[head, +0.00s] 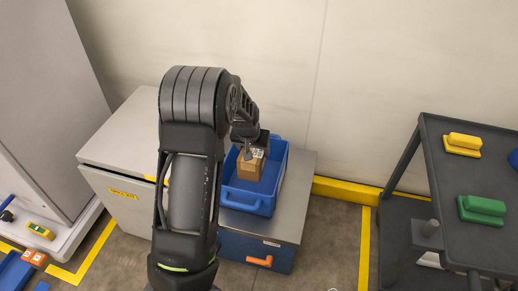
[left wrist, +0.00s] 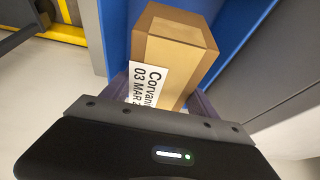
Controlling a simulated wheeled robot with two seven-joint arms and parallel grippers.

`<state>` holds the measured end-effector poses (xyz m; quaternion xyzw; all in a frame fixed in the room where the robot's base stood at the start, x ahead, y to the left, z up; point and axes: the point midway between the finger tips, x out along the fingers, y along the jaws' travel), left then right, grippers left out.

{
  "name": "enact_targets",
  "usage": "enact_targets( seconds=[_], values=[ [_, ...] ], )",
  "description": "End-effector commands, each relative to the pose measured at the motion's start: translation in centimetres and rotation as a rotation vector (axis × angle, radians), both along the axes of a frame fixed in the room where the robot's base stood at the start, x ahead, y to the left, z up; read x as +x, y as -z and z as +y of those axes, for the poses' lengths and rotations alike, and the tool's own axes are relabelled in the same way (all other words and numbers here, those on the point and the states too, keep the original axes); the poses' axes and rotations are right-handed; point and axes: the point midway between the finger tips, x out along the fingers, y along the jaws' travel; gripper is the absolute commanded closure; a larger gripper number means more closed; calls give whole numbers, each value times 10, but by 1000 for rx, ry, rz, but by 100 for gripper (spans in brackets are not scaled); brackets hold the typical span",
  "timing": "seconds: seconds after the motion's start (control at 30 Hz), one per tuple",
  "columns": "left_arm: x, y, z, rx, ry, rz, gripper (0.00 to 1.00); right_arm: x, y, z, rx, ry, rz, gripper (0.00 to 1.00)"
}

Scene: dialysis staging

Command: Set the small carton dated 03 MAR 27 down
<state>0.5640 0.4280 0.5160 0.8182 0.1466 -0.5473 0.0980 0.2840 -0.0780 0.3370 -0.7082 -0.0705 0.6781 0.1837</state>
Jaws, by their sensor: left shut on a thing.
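The small brown carton (head: 251,166) is in the grip of my left gripper (head: 249,153). In the left wrist view the carton (left wrist: 178,50) shows a white label with "Corvan" and "03 MAR 2", cut off at the edge. The fingers lie on both sides of it, mostly hidden behind the gripper body. In the head view the carton appears over or inside an open blue bin (head: 246,203); I cannot tell whether it touches the bottom. Blue bin walls (left wrist: 235,22) also show around it in the left wrist view. My right gripper is not in view.
The bin stands on a grey-topped blue cabinet (head: 291,200) with an orange handle. A pale cabinet (head: 118,150) stands to its left. A dark cart (head: 459,190) at right bears a yellow block (head: 463,144) and a green block (head: 482,209). A wall is behind.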

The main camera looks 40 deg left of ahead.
Motion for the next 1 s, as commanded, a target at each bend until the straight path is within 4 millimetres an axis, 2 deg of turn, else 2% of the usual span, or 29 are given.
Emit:
enact_targets(
  seconds=[0.13, 0.27, 0.4, 0.5, 0.6, 0.7, 0.83, 1.0],
  values=[
    [8, -15, -19, 0, 31, -6, 92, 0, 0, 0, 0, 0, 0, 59],
    [16, -42, -55, 0, 87, -9, 92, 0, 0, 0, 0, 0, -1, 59],
    [20, -85, -110, -1, 170, -12, 92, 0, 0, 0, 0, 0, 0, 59],
    [15, -119, -151, -1, 234, -12, 92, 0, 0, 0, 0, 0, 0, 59],
    [5, -150, -186, -2, 287, -11, 92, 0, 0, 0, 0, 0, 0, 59],
    [-5, -174, -211, -2, 327, -9, 92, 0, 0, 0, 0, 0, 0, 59],
    [-14, -190, -228, -1, 351, -4, 92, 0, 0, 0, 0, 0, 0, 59],
    [-17, -194, -230, 0, 355, -2, 92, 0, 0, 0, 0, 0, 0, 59]
  ],
)
